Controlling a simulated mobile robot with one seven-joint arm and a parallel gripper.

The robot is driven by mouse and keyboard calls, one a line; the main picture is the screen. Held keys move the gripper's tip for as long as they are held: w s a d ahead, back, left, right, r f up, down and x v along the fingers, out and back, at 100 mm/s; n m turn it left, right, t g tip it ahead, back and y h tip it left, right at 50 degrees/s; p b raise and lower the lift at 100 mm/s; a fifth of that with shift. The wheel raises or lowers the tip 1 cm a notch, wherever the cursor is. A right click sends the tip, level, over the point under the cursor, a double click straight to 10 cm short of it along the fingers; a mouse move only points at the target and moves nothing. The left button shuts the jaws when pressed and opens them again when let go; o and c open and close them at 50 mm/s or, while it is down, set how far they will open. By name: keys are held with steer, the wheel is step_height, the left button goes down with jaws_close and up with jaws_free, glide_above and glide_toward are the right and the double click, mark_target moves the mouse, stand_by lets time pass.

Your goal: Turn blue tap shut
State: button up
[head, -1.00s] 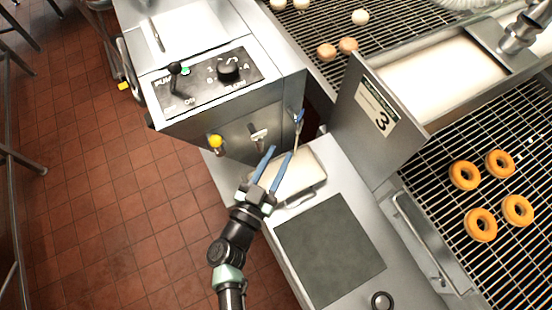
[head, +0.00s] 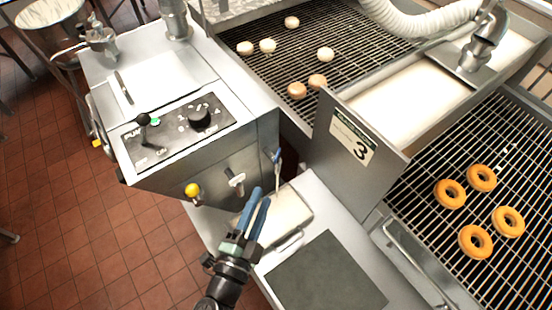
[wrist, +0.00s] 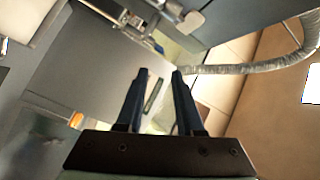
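The blue tap (head: 277,157) is a small blue handle on the right end of the front of the steel machine box in the head view. Its angle is too small to read there. My gripper (head: 260,192) is below and slightly left of it, apart from it, over the pale tray (head: 288,216). In the wrist view my gripper (wrist: 160,72) has its two dark fingers apart with nothing held between them. I cannot pick out the blue tap for certain in the wrist view.
A white-handled tap (head: 237,181) and a yellow knob (head: 193,190) are left of the blue tap. An upright panel marked 3 (head: 352,150) stands to the right. The control panel (head: 180,130) has a lever and dial. Donuts (head: 475,241) lie on the right rack.

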mark_target(275, 162)
steer(key=w+d+m, duration=0.1)
steer(key=w+m, duration=0.3)
steer(key=m, duration=0.3)
steer(key=w+d+m+b, duration=0.1)
steer(key=w+m, duration=0.3)
steer(key=m, duration=0.4)
steer(key=w+d+m+b, duration=0.1)
steer(key=w+m, duration=0.3)
steer(key=m, duration=0.4)
steer(key=shift+w+d+r, duration=0.15)
steer(key=shift+d, duration=0.2)
steer(key=shift+c, duration=0.2)
jaws_close()
